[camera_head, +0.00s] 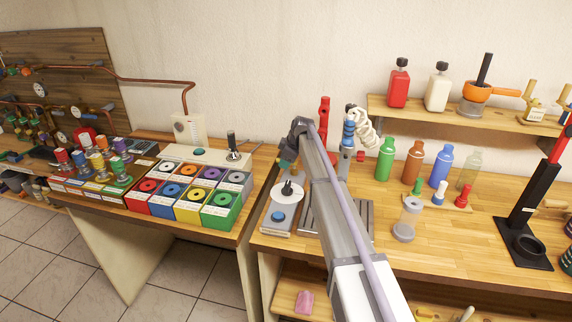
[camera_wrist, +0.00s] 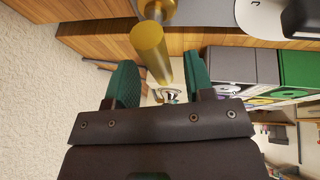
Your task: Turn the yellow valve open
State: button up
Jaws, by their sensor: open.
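In the wrist view a plain yellow-gold cylinder (camera_wrist: 150,52) sticks out from a brass-coloured fitting (camera_wrist: 158,10) at the top edge. It looks like the handle of the yellow valve, but the rest of the valve is out of frame. My gripper (camera_wrist: 158,76) is open, with a green-padded finger on each side of the cylinder's line. The cylinder's end shows between the fingertips; I cannot tell its depth or any contact. In the head view my gripper (camera_head: 287,160) is partly hidden by my arm at the right bench's back left corner. I cannot make out the valve there.
Coloured boxes (camera_head: 188,198) stand on the left table. A flat device with a white disc (camera_head: 287,193) sits close to my gripper on the right bench. A red post (camera_head: 323,120) and coiled white hose (camera_head: 362,127) stand behind my arm. A gap separates the tables.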

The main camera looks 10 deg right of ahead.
jog(key=shift+c, duration=0.3)
grip_shut()
jog(key=shift+d, duration=0.15)
